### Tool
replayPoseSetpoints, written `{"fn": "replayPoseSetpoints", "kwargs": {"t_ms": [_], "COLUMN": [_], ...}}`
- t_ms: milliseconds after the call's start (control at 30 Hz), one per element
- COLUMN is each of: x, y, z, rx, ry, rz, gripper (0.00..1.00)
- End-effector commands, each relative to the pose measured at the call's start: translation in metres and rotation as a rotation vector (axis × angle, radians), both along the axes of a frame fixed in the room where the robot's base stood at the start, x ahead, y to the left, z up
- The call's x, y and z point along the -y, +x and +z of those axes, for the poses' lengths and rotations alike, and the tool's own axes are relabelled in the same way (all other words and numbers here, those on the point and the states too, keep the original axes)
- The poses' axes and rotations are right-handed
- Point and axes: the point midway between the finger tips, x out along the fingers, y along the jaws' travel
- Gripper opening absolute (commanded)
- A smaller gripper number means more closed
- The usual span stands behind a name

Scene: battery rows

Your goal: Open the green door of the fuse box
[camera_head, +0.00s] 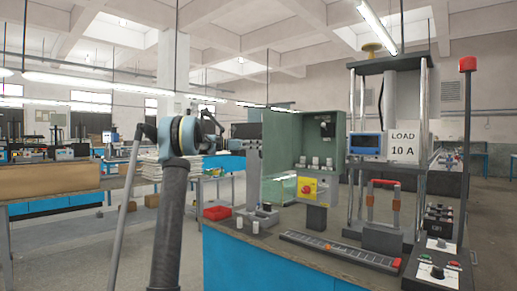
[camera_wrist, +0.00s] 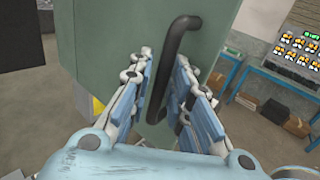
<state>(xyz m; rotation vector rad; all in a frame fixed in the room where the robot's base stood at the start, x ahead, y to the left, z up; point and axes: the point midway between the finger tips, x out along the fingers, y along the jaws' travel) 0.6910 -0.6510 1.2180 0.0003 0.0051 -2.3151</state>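The green fuse box (camera_head: 335,150) stands on the bench in the head view, with its inside and several white fuses (camera_head: 315,163) showing. Its green door (camera_head: 281,140) stands swung out on the left side of the box. In the wrist view the door (camera_wrist: 100,35) fills the upper middle, with its black bar handle (camera_wrist: 172,55) on it. My gripper (camera_wrist: 164,58) has one finger on each side of the handle. The fingers are apart, with the handle between them; firm contact is not clear. In the head view the fingers are hard to make out beside the door.
A control box with a red knob (camera_head: 308,188) stands in front of the fuse box. A press frame with a load sign (camera_head: 403,145) stands right of it. A red bin (camera_head: 217,212) sits at the bench's left edge. Open floor lies left of the bench.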

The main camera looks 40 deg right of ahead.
Motion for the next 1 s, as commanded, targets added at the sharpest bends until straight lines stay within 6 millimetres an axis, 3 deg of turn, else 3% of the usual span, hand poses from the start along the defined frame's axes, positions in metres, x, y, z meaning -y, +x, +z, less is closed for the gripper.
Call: {"fn": "replayPoseSetpoints", "kwargs": {"t_ms": [367, 1000], "x": [-0.002, -0.078], "y": [0.003, 0.075], "z": [0.001, 0.0], "rx": [-0.001, -0.001], "ry": [-0.002, -0.001], "rz": [-0.003, -0.001], "gripper": [0.19, 0.19]}}
